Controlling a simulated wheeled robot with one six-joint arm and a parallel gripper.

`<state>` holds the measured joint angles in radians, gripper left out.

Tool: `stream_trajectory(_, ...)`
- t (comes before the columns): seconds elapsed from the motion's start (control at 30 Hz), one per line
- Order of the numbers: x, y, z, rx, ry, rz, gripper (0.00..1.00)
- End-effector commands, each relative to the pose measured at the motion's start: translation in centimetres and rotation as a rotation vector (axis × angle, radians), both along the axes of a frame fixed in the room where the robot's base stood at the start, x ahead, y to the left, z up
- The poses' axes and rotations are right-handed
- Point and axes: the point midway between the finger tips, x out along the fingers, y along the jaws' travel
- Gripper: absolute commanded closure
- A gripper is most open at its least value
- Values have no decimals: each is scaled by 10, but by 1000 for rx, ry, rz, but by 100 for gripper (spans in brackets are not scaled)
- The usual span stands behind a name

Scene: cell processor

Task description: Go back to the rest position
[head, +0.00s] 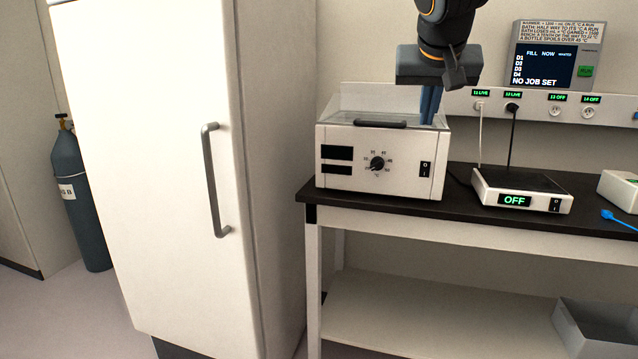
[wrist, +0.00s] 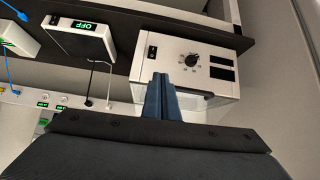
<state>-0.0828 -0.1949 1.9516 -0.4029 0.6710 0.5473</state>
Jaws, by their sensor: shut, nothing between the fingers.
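My gripper (head: 430,104) hangs from above at the back right of the white water bath (head: 340,180), with its blue fingers pointing down near the bath's clear lid. In the wrist view the two blue fingers (wrist: 161,82) lie side by side, shut, with nothing between them. The bath (wrist: 205,52) shows beyond the fingertips there, with its dial and dark displays. I cannot tell whether the fingers touch the bath.
A tall white cabinet (head: 150,150) with a grey handle stands left of the black-topped bench (head: 455,204). A plate device (head: 522,190) reading OFF sits right of the bath. Cables run to the wall socket strip (head: 530,104) below a screen (head: 545,68) reading NO JOB SET.

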Motion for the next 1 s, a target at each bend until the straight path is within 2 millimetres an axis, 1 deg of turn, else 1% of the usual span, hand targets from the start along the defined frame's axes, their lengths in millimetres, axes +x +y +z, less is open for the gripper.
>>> stream_trajectory(0.03, -3, 0, -11, 1, 25, 4, 100)
stream_trajectory(0.17, -14, 2, -45, 0, 96, 27, 100)
stream_trajectory(0.27, -27, 3, -76, 3, 162, 48, 100)
stream_trajectory(0.37, -46, 4, -113, 8, 244, 72, 100)
stream_trajectory(0.47, -78, 5, -161, 20, 356, 102, 100)
stream_trajectory(0.5, -95, 6, -181, 26, 406, 117, 100)
stream_trajectory(0.57, -123, 8, -212, 41, 485, 139, 100)
stream_trajectory(0.6, -142, 9, -229, 51, 533, 153, 100)
stream_trajectory(0.67, -171, 11, -252, 69, 599, 170, 100)
stream_trajectory(0.7, -189, 12, -265, 78, 637, 181, 100)
stream_trajectory(0.8, -225, 15, -288, 101, 712, 203, 100)
stream_trajectory(0.83, -234, 16, -292, 106, 729, 209, 100)
stream_trajectory(0.9, -249, 17, -300, 116, 758, 216, 100)
stream_trajectory(1.0, -259, 18, -306, 124, 777, 222, 100)
